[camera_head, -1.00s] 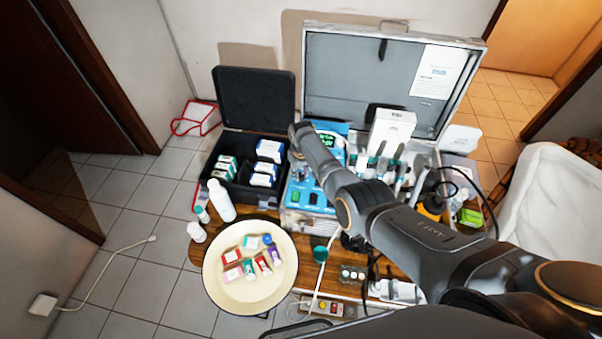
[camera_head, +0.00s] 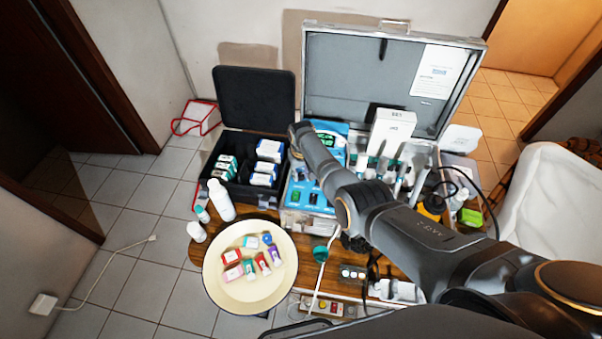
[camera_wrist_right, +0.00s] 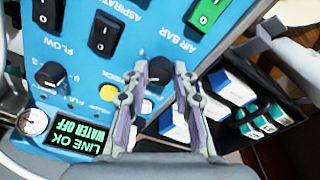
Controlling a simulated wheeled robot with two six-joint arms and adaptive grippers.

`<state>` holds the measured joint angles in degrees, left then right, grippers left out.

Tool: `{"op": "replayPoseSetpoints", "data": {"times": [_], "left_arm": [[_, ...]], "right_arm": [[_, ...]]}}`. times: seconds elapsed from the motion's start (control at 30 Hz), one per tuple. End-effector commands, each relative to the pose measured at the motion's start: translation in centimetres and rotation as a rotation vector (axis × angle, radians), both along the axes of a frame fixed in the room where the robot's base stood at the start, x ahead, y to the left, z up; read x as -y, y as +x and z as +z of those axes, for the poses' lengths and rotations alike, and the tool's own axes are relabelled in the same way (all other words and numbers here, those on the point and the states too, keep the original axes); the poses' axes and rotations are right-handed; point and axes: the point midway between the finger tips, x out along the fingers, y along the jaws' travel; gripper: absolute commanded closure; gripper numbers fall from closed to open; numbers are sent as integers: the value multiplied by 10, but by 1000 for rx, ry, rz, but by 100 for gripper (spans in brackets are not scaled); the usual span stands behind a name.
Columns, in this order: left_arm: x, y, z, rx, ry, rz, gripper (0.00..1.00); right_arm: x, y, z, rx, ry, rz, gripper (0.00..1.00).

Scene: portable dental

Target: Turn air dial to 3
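The blue control panel stands in the open case in the head view (camera_head: 303,188); its blue face also fills the upper left of the right wrist view (camera_wrist_right: 130,45). A black round dial (camera_wrist_right: 160,70) is near the "AIR BAR" label, between the fingertips of my right gripper (camera_wrist_right: 161,80). The fingers are apart on either side of it; I cannot tell whether they touch it. Its setting is not readable. Another black knob (camera_wrist_right: 50,75) is near the "FLOW" label. In the head view my right gripper (camera_head: 298,132) is small, over the panel. My left gripper is not in view.
The panel's screen (camera_wrist_right: 80,135) reads "LINE OK" and "WATER OFF", beside a round gauge (camera_wrist_right: 33,122). A green rocker switch (camera_wrist_right: 207,12) and a yellow button (camera_wrist_right: 108,92) are close by. A black case (camera_head: 218,187) stands left; a cream tray (camera_head: 225,292) is in front.

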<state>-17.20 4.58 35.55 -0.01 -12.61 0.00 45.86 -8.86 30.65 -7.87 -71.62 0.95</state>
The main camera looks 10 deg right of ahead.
Motion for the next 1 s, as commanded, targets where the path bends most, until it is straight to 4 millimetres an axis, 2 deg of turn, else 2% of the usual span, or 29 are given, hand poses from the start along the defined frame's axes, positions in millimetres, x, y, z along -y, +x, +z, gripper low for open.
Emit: {"op": "replayPoseSetpoints", "data": {"times": [0.03,0.1,0.13,0.43,0.57,0.67,1.0], "left_arm": [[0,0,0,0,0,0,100],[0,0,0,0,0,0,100],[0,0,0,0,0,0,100],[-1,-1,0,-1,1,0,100],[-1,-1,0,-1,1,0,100],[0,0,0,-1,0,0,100],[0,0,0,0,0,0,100]], "right_arm": [[0,0,0,-1,0,0,64],[0,0,0,0,0,0,54],[0,0,0,0,0,0,53],[0,0,1,0,0,1,53],[-1,0,10,2,0,0,53],[-1,-2,24,3,1,0,53],[-2,-9,99,3,1,0,53]]}}
